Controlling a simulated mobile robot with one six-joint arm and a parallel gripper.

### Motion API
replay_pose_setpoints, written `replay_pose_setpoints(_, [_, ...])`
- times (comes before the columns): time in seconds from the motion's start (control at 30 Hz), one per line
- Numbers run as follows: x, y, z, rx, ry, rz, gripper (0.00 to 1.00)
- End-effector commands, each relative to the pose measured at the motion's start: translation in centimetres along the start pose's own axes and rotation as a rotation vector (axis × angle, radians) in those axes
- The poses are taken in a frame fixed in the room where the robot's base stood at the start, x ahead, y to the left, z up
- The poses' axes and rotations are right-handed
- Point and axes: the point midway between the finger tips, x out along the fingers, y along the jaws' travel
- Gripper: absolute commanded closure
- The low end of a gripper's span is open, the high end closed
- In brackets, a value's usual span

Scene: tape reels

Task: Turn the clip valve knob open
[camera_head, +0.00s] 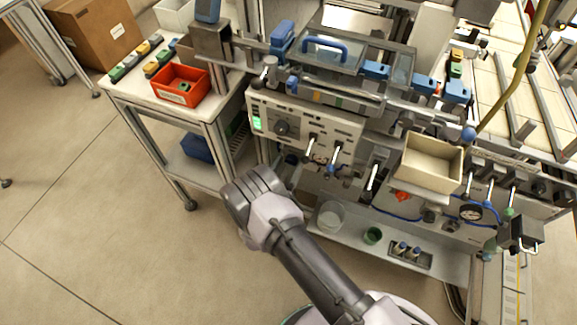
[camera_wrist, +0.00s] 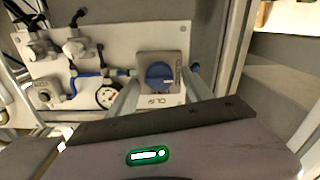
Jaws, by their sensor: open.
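The clip valve knob (camera_wrist: 159,75) is a round blue knob on a grey square plate with small lettering, on a light panel in the wrist view. The exact angle of its marking is too small to tell. My gripper (camera_wrist: 160,80) is open, with one pale finger on each side of the knob in the picture. Whether the fingers reach around the knob or stop short of it cannot be told. In the head view, my gripper (camera_head: 258,192) is low in front of the machine; its fingers are hidden, and I cannot pick out the knob for certain.
A pressure gauge (camera_wrist: 108,96), a blue hose and several metal valve fittings sit left of the knob. In the head view, a control panel (camera_head: 300,120) with levers is above my gripper, a clear beaker (camera_head: 331,215) stands on the lower shelf, and open floor (camera_head: 110,220) lies left.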

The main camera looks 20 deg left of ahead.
Motion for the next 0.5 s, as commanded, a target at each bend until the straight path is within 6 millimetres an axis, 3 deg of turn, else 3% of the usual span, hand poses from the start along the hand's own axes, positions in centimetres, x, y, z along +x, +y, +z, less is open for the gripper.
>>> replay_pose_setpoints(0.13, [-0.02, 0.01, -0.02, 0.0, 0.0, 0.0, 0.41])
replay_pose_setpoints(0.43, [-0.05, 0.02, 0.01, 0.0, -0.001, 0.001, 1.0])
replay_pose_setpoints(0.5, [-0.06, 0.02, 0.02, 0.001, -0.001, 0.001, 1.0])
